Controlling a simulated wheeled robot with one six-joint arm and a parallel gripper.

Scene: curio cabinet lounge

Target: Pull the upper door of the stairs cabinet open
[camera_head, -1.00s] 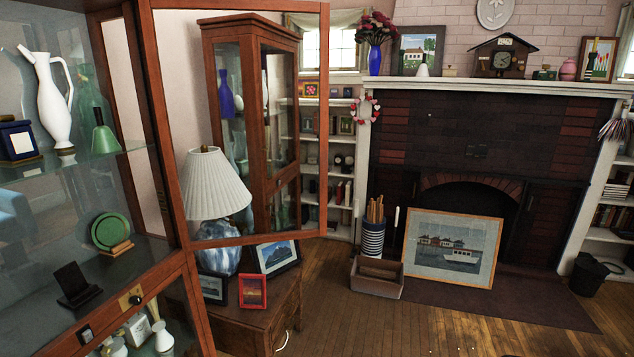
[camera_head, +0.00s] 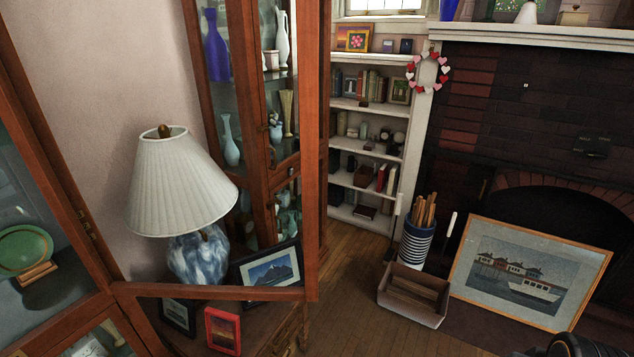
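The near wooden glass cabinet (camera_head: 70,190) fills the left edge. Its upper glazed door stands swung wide open, with its wooden outer stile (camera_head: 314,150) and bottom rail (camera_head: 215,292) crossing the view. A second tall wooden glass cabinet (camera_head: 247,90) stands behind it, seen partly through the open door's glass, and its doors look shut. The frames do not show which one is the stairs cabinet. My gripper's fingers are not in view. A dark rounded part, perhaps of my arm, shows at the bottom right corner.
A white-shaded lamp (camera_head: 180,185) and several framed pictures stand on a small wooden table (camera_head: 262,333) behind the open door. A wooden box (camera_head: 413,292), a striped holder (camera_head: 417,246) and a boat picture (camera_head: 530,270) stand by the fireplace. Bare floor (camera_head: 380,335) lies right of the door.

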